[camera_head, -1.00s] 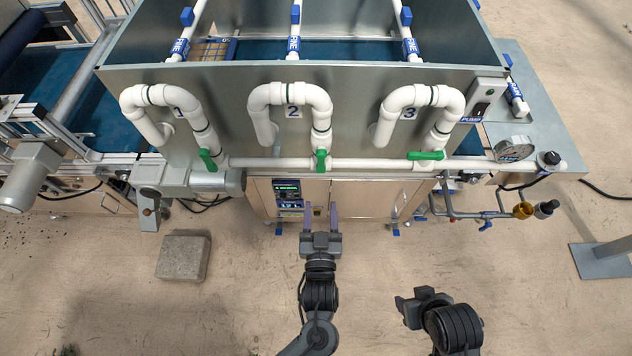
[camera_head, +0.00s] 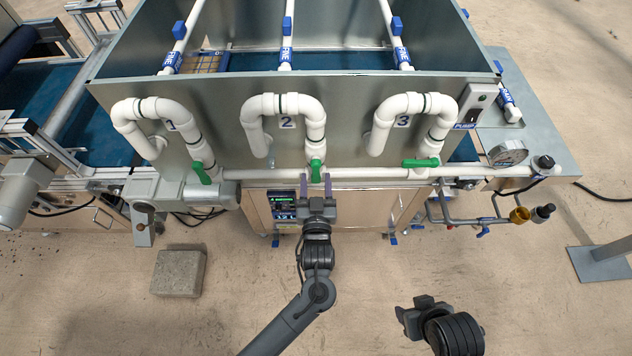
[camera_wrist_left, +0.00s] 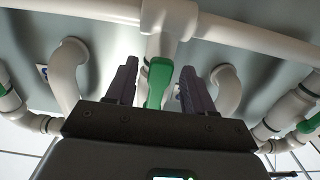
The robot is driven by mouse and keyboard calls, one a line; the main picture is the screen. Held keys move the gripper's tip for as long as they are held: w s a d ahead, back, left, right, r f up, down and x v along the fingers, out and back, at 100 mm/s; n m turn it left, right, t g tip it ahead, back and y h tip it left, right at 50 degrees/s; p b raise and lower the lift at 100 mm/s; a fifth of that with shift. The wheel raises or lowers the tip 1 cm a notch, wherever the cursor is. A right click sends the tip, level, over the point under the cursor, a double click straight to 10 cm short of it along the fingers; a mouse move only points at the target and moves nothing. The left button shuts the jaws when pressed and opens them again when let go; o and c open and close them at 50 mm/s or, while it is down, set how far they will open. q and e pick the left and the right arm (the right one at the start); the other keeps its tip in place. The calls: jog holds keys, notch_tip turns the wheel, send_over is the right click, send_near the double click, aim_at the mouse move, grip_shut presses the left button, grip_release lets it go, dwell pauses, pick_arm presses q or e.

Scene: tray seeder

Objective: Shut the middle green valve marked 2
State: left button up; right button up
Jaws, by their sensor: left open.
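The middle green valve handle (camera_head: 316,171) sits under the white pipe marked 2 (camera_head: 286,122). It points along its vertical pipe, toward me. My left gripper (camera_head: 315,184) is open, with its fingertips close to this handle. In the left wrist view the green handle (camera_wrist_left: 159,82) shows between the two open fingers (camera_wrist_left: 158,85), with a gap on each side. I cannot tell whether a finger touches it. My right gripper (camera_head: 412,314) is low at the right, apart from the valves; its fingers are not clear.
The left green valve (camera_head: 201,173) points along its pipe, while the right green valve (camera_head: 420,163) lies crosswise. A horizontal white pipe (camera_head: 370,173) runs beneath the valves. A pressure gauge (camera_head: 507,154) is at the right. A grey block (camera_head: 179,273) lies on the floor.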

pick_arm(q)
grip_shut()
pick_arm(e)
jog(key=shift+a, duration=0.15)
dwell(0.4)
